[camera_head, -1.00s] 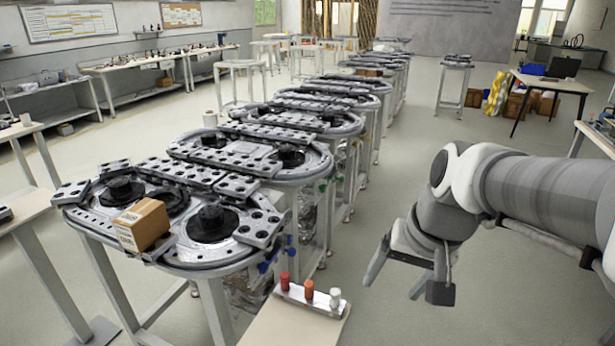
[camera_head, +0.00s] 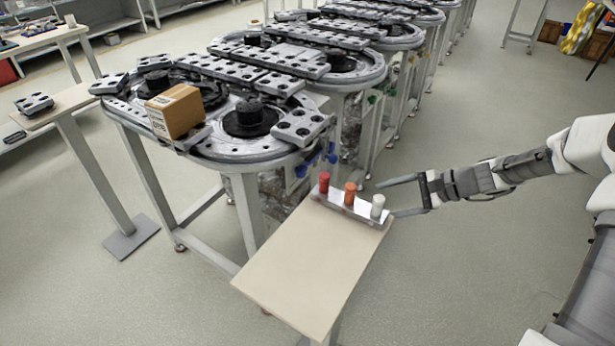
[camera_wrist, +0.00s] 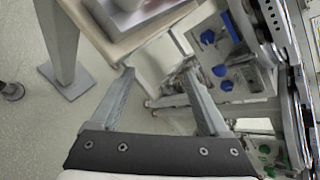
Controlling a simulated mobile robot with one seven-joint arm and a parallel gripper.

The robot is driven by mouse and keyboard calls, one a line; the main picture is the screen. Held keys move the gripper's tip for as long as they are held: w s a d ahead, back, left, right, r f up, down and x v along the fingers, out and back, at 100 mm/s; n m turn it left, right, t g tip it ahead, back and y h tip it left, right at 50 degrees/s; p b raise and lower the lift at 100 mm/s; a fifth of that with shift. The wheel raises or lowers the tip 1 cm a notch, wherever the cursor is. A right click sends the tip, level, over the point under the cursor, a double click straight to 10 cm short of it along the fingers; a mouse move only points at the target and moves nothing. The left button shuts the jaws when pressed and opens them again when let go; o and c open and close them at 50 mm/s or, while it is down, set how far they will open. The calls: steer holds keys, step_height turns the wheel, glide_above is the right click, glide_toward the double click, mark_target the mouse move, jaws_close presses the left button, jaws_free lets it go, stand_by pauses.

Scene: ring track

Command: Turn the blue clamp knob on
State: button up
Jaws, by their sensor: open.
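Blue clamp knobs (camera_head: 331,154) sit on the side below the right end of the nearest ring track (camera_head: 205,150). In the wrist view blue knobs (camera_wrist: 208,37) show at the upper right, on a light panel, beyond my right finger. I cannot tell from their pose whether they are on or off. My gripper (camera_head: 389,199) is open and empty, to the right of the knobs and beside the small panel's right end. In the wrist view its fingers (camera_wrist: 160,74) are apart, with floor and frame parts between them; neither touches a knob.
A small beige table (camera_head: 310,260) stands in front, with a metal strip (camera_head: 350,208) bearing red, orange and white buttons close to my gripper. A cardboard box (camera_head: 175,111) sits on the track. Floor on the right is open.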

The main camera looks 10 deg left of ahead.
steer(key=w+a+f+m+t+y+b, duration=0.3)
steer(key=w+a+f+m+y, duration=0.1)
steer(key=a+f+m+y, duration=0.25)
steer(key=m+t+b, duration=0.1)
steer(key=m+b, duration=0.1)
steer(key=b, duration=0.1)
glide_toward(305, 172)
steer(key=x, duration=0.9)
steer(key=shift+a, duration=0.3)
jaws_close()
